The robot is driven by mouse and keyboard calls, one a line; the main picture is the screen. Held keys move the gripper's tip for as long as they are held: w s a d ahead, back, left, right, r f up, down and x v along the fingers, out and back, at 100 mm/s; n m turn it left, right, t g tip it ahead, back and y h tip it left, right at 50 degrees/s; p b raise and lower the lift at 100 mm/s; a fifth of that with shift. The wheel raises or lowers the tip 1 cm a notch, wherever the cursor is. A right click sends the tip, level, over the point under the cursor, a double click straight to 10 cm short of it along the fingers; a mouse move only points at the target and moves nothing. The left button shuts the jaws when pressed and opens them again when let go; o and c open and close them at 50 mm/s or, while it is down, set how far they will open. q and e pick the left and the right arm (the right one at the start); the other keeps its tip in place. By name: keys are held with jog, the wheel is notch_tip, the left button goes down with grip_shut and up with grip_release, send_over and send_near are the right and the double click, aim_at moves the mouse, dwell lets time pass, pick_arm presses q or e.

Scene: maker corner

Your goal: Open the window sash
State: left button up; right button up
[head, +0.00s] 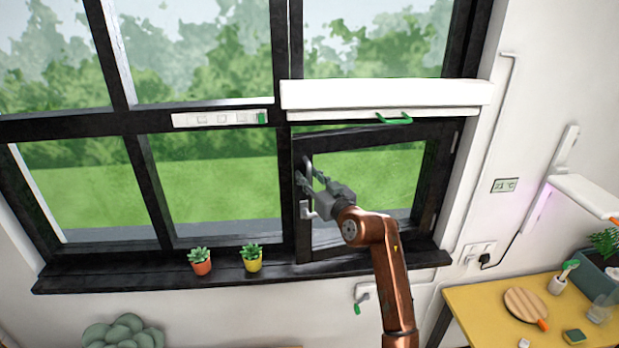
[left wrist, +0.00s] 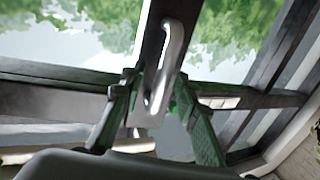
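The window sash (head: 372,136) is the dark-framed lower right pane. Its hinge side is at the right. A thin green strip shows above its top rail; I cannot tell for sure whether it stands ajar. A silver handle (head: 308,168) is on its left stile, and shows large in the left wrist view (left wrist: 170,60). My left gripper (head: 310,184) is at the handle. In the left wrist view its two fingers (left wrist: 157,84) are apart, one on each side of the handle's lower part. Firm contact is not visible. My right gripper is out of view.
A white blind (head: 385,95) with a green pull (head: 394,118) hangs above the sash. Two potted succulents (head: 201,266) (head: 252,262) stand on the dark sill (head: 130,281), left of the sash. A yellow table (head: 480,308) with small items is at the lower right.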

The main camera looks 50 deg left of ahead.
pick_arm(q)
jog(key=s+d, duration=0.2)
jog(key=d, duration=0.9)
jog(key=shift+s+d, duration=0.15)
jog(key=shift+d, duration=0.25)
